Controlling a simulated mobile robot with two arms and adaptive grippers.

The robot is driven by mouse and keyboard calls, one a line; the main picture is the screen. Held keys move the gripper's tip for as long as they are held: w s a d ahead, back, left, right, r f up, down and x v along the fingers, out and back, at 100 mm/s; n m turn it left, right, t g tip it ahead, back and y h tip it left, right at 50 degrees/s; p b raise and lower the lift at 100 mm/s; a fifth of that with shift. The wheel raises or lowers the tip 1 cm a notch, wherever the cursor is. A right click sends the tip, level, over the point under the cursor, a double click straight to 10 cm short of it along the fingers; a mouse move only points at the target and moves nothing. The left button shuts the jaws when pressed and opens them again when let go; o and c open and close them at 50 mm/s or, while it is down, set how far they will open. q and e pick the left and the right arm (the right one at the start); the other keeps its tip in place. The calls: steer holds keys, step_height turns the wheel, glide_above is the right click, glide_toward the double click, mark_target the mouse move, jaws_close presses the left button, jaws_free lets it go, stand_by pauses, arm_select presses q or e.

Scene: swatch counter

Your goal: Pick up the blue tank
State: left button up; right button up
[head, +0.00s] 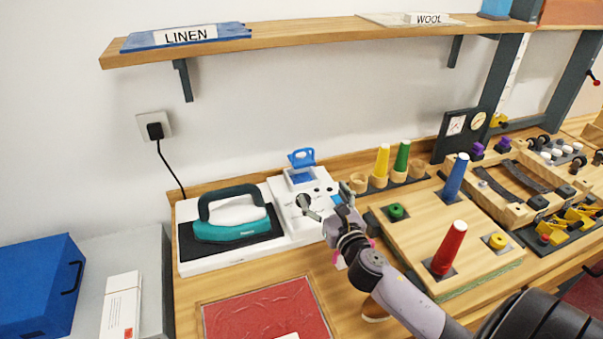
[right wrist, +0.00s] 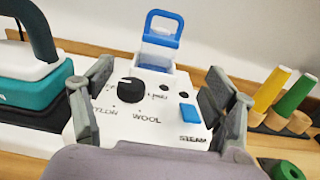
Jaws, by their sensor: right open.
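The blue tank (head: 301,158) stands at the back of the white steam station, its blue loop handle upright. It also shows in the right wrist view (right wrist: 160,38), top centre, its clear lower part set in the white housing. My right gripper (head: 327,203) is over the front of the white control panel (right wrist: 150,125), fingers spread and empty. In the right wrist view the fingers (right wrist: 158,92) frame the panel, with the tank beyond and between them. The tank's lowest part is hidden in the housing. My left gripper is not in view.
A teal iron (head: 232,228) sits on its dark pad left of the panel. A wooden peg board (head: 440,250) with coloured cones is to the right. Yellow and green cones (head: 402,158) stand behind. The shelf (head: 300,35) overhangs the back. A red cloth (head: 265,312) lies in front.

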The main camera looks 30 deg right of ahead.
steer(key=p, duration=0.1)
glide_toward(303, 161)
steer(key=x, duration=0.3)
steer(key=shift+w, duration=0.4)
steer(key=shift+p+x, duration=0.35)
steer(key=shift+x, duration=2.65)
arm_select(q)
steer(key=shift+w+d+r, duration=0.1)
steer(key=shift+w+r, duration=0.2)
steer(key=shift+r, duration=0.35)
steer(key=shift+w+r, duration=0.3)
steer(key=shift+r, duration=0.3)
arm_select(e)
steer(key=shift+d+f, duration=0.1)
steer(key=shift+f, duration=0.05)
steer(key=shift+c, duration=0.4)
steer(key=c, duration=1.3)
steer(key=shift+c, duration=0.3)
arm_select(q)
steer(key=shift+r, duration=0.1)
arm_select(e)
steer(key=shift+r, duration=0.2)
